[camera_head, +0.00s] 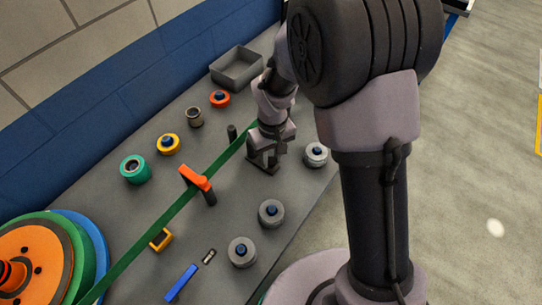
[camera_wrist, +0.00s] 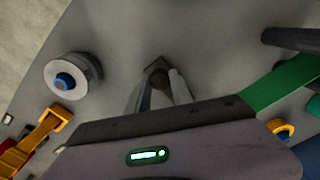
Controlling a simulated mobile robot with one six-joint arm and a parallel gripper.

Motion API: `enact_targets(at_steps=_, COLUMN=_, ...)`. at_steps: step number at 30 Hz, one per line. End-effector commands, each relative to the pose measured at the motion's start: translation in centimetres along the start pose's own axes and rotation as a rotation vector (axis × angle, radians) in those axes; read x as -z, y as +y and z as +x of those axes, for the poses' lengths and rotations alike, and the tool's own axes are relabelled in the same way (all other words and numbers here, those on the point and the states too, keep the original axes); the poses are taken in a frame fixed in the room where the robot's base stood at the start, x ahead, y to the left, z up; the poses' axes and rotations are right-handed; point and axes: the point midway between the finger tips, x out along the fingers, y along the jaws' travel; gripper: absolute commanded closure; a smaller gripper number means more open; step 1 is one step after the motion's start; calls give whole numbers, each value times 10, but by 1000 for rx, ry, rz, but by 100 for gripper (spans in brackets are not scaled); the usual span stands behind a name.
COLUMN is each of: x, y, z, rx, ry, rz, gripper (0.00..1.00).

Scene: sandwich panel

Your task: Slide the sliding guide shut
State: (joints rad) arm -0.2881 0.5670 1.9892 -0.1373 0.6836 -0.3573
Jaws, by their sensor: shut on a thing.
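My gripper (camera_head: 264,163) reaches down to the grey panel (camera_head: 120,215) beside the far end of the green belt (camera_head: 160,220). In the wrist view my gripper's fingers (camera_wrist: 158,82) are closed on a small dark brown piece (camera_wrist: 156,66) standing on the panel. This may be the sliding guide's handle; its base and track are largely hidden by the fingers. An orange lever (camera_head: 194,178) on a dark post sits at the belt, nearer than my gripper. The belt also shows in the wrist view (camera_wrist: 285,84), at the right.
Grey rollers with blue centres (camera_head: 271,213) line the panel's right side; one (camera_head: 316,154) stands just right of my gripper. A grey tray (camera_head: 236,68), coloured rollers (camera_head: 136,170) and a large orange-green reel (camera_head: 35,255) stand along the left. A yellow bracket (camera_head: 161,240) sits near the belt.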

Motion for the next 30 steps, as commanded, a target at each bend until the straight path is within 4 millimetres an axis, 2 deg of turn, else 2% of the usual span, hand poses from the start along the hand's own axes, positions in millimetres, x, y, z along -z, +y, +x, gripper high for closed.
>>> enact_targets(at_steps=25, x=1, y=0, z=0, rx=0, ry=0, rz=1, gripper=100)
enact_targets(at_steps=30, x=15, y=-8, z=-2, rx=1, ry=0, rz=1, gripper=100)
